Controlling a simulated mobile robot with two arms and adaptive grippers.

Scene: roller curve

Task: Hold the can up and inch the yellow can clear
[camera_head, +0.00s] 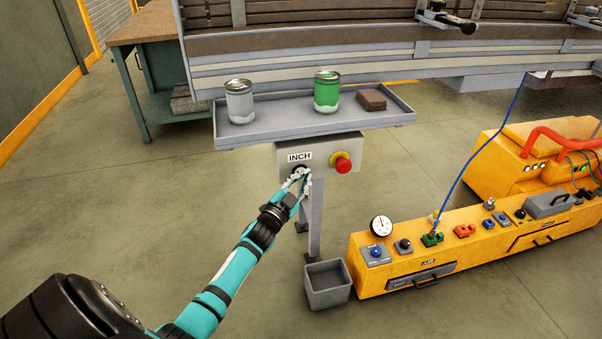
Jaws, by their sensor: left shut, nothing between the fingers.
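My left gripper (301,176) is shut and empty. Its fingertips are at the dark button under the INCH label (299,156) on the grey control box (320,152). The button is mostly hidden, and I cannot tell whether the fingers touch it. A grey can (239,103) and a green can (327,93), its lower part pale, stand upright and apart on the tray above the box. No yellow can shows in this view. My right gripper is not in view.
The grey tray (270,132) also holds a brown block (371,99). A red stop button (342,163) sits right of INCH. The roller conveyor (320,50) runs behind. An empty grey bin (328,294) and a yellow air panel (470,244) stand on the floor. The left floor is clear.

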